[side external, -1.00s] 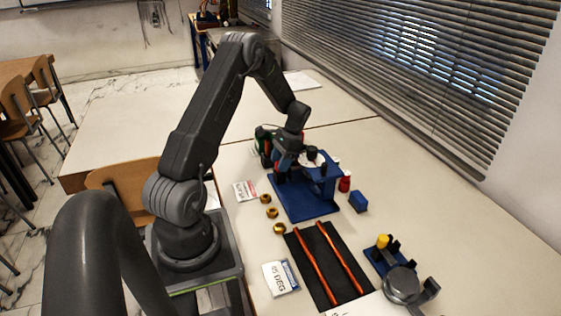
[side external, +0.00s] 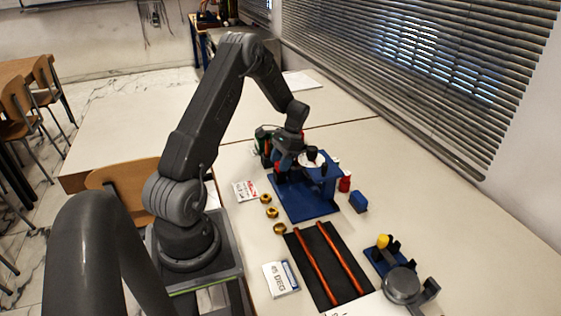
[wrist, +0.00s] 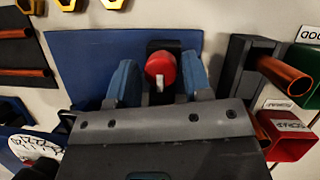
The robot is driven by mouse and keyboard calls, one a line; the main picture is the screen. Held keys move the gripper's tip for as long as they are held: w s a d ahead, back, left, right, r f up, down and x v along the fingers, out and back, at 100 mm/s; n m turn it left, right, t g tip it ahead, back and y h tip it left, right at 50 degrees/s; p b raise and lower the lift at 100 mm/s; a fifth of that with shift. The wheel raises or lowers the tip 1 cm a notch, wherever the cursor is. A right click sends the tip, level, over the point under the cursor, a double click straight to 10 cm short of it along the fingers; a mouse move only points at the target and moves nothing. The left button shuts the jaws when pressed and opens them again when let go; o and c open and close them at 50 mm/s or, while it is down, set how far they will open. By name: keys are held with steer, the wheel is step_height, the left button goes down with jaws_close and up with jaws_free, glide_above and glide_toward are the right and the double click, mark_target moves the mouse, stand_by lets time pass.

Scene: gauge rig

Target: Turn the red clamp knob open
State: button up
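The red clamp knob (wrist: 160,64) shows in the wrist view, on a black block over the blue base plate (wrist: 90,58). A small white mark sits on its edge nearest me. My gripper (wrist: 158,80) has its two blue fingers spread, one on each side of the knob. A narrow gap shows on each side, so the fingers look apart from it. In the side view my gripper (side external: 283,168) is down at the blue rig (side external: 310,209), and I cannot make out the knob there behind my wrist.
A white-faced gauge (wrist: 35,147) is close on the left in the wrist view. A black block with a copper tube (wrist: 284,75) stands on the right, near green and red bins (wrist: 290,138). Brass nuts (side external: 271,212) and a black mat (side external: 312,270) with copper tubes lie nearer.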

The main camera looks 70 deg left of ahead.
steer(key=shift+o, duration=1)
steer(key=v, duration=1.3)
steer(key=shift+r, duration=0.4)
steer(key=shift+w, duration=0.1)
